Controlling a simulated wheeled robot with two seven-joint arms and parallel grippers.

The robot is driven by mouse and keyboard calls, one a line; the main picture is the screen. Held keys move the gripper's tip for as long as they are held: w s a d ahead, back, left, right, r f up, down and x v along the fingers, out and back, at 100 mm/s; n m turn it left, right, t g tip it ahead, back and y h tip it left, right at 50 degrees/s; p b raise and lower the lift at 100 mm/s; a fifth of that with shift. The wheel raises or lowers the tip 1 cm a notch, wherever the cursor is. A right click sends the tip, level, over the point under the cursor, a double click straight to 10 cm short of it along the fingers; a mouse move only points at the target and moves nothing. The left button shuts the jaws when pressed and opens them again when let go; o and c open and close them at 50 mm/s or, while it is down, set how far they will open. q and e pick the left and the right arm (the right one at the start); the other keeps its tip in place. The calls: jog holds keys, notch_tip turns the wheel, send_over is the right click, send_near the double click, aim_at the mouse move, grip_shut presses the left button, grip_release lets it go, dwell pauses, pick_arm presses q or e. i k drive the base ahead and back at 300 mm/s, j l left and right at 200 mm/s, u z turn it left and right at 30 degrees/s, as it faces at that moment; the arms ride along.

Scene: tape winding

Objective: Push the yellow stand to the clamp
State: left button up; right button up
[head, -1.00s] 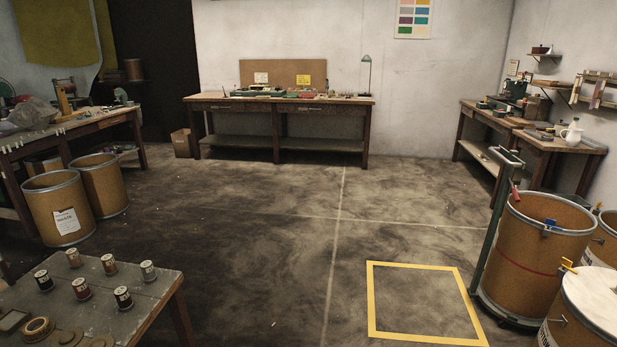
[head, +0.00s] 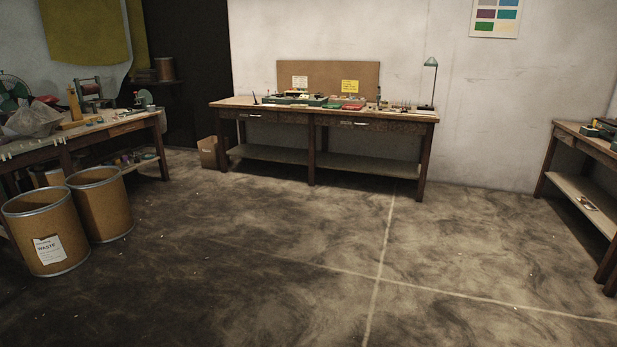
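A small upright yellow piece (head: 75,105), which looks like the yellow stand, is on the left workbench (head: 137,127). It stands beside a grey crumpled bundle (head: 36,117). A winder-like device with a frame (head: 89,88) is behind it and a green-and-grey device (head: 145,99) is to its right. I cannot make out a clamp on this bench; the things there are small and partly overlap. Neither of my grippers is in view.
Two brown waste drums (head: 46,232) (head: 101,205) stand in front of the left workbench. A long workbench (head: 322,108) with a green lamp (head: 431,80) is at the back wall. Another bench (head: 590,150) is at the right edge. The middle floor is clear.

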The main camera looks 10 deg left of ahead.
aim_at(78, 120)
jog(key=i+j+u, duration=0.35)
jog(key=i, duration=0.3)
jog(key=i+j+u, duration=0.1)
jog(key=i+u, duration=0.3)
jog(key=i, duration=0.25)
jog(key=i+l+u, duration=0.1)
jog(key=i+u, duration=0.25)
jog(key=i, duration=0.3)
jog(key=i+l+u, duration=0.25)
jog(key=i+u, duration=0.15)
jog(key=i, duration=0.25)
jog(key=i+j+u, duration=0.25)
jog(key=i, duration=1.3)
jog(key=i+l+u, duration=0.25)
jog(key=i, duration=1.3)
jog(key=i+z, duration=0.1)
jog(key=i, duration=0.35)
jog(key=i+j+z, duration=0.1)
jog(key=i, duration=0.35)
